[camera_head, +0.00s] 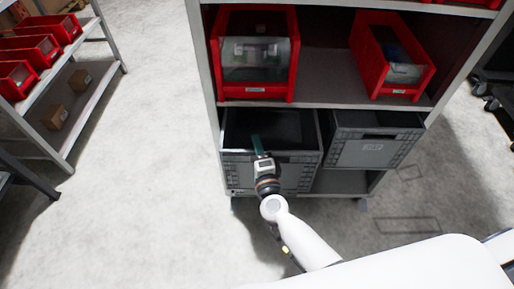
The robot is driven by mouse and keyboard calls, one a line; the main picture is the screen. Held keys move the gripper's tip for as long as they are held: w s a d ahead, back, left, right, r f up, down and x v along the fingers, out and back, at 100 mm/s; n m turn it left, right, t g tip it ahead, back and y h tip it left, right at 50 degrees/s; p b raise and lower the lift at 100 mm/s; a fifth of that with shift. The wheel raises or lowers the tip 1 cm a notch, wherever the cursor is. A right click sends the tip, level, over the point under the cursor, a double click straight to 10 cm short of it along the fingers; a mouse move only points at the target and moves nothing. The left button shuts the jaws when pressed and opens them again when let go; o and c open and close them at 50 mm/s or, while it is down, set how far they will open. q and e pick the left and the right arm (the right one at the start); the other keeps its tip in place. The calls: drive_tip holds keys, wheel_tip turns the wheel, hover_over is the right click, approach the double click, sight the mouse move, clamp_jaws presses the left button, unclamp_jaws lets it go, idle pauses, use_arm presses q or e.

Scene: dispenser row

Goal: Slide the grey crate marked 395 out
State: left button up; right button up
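Two grey crates stand side by side on the bottom shelf of the rack. The left grey crate (302,172) sticks out further than the right one, and its dark open top shows. The right grey crate (345,152) has a white label on its front, too small to read. My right gripper (257,146) is at the left crate's front rim, its teal fingers overlapping the rim and opening. Whether the fingers are shut on the rim cannot be told. My wrist covers part of that crate's front, and no number is readable there. My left gripper is not in view.
Red bins (257,88) and (400,75) stand on the shelf (325,88) above the crates. Another rack (50,140) with red bins and small cardboard boxes stands at the left. The floor (140,180) between the racks is clear.

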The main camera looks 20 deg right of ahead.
drive_tip(key=s, duration=1.2)
drive_tip(key=shift+a, duration=0.15)
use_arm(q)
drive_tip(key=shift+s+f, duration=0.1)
